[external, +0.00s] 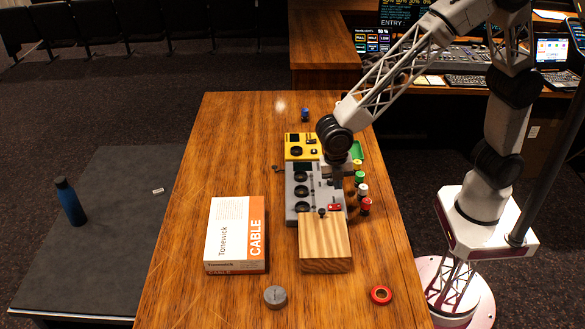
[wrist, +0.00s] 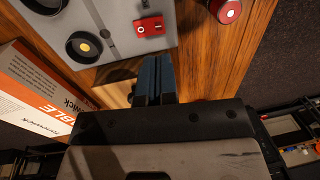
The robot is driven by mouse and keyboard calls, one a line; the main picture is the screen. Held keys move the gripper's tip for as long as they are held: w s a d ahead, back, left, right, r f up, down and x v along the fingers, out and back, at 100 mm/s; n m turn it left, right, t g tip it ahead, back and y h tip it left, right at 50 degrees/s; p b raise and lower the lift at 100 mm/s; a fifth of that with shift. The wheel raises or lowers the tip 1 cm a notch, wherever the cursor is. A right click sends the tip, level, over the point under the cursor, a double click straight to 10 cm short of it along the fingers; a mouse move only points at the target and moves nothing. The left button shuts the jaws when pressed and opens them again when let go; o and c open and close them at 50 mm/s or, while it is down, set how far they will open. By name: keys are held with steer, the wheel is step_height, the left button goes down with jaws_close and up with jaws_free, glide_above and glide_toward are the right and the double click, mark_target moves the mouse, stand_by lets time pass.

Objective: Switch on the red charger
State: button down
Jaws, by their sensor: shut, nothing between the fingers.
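The red charger (wrist: 149,26) is a small red block with pale marks on its face, on the grey panel (wrist: 115,15) in the wrist view. In the external view the red charger (external: 335,207) is a small red spot near the panel's lower right corner. My gripper (wrist: 153,60) is shut and empty, its dark fingertips just below the charger in the wrist picture, with a small gap between them in the picture. I cannot tell its height above the panel. In the external view my gripper (external: 338,178) is over the panel's right side, its fingertips hard to make out.
A wooden block (external: 325,240) stands against the panel's near end. A cable box (external: 235,234) lies left. Several small coloured pieces, one a red-topped one (external: 366,205), line the right side. A yellow device (external: 301,146) is behind. A grey disc (external: 275,296) and red ring (external: 381,294) lie in front.

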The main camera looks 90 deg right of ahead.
mark_target(335, 206)
steer(key=shift+s+f, duration=0.15)
steer(key=shift+f, duration=1.1)
steer(key=shift+s+f, duration=0.2)
steer(key=shift+f, duration=1.1)
steer(key=shift+s+f, duration=0.15)
steer(key=shift+f, duration=1.1)
steer(key=shift+f, duration=0.2)
steer(key=shift+w+r, duration=0.3)
steer(key=shift+w, duration=0.4)
steer(key=shift+r, duration=0.15)
step_height(335, 206, up, 14)
steer(key=s, duration=0.1)
steer(key=shift+s+f, duration=0.2)
steer(key=shift+s, duration=0.15)
